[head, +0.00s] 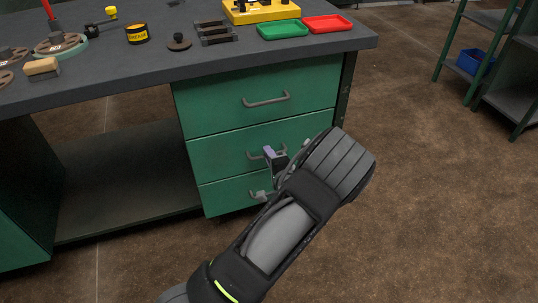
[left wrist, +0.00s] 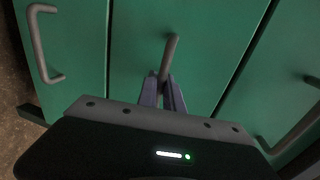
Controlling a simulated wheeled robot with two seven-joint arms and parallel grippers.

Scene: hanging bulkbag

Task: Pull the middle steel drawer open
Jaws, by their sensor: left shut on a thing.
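The green workbench cabinet has three stacked drawers. The middle steel drawer (head: 225,155) looks about flush with the drawers above and below it. Its grey bar handle (head: 282,149) is partly hidden by my left gripper (head: 271,156). In the left wrist view, the middle drawer's handle (left wrist: 171,50) runs in between the two fingers of my left gripper (left wrist: 163,92), which is shut on it. My right gripper is in neither view.
The top drawer (head: 220,108) and bottom drawer (head: 228,196) have similar handles. Above is a dark worktop (head: 300,45) with a green tray (head: 282,29), a red tray (head: 327,23) and other items. An open shelf bay lies left.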

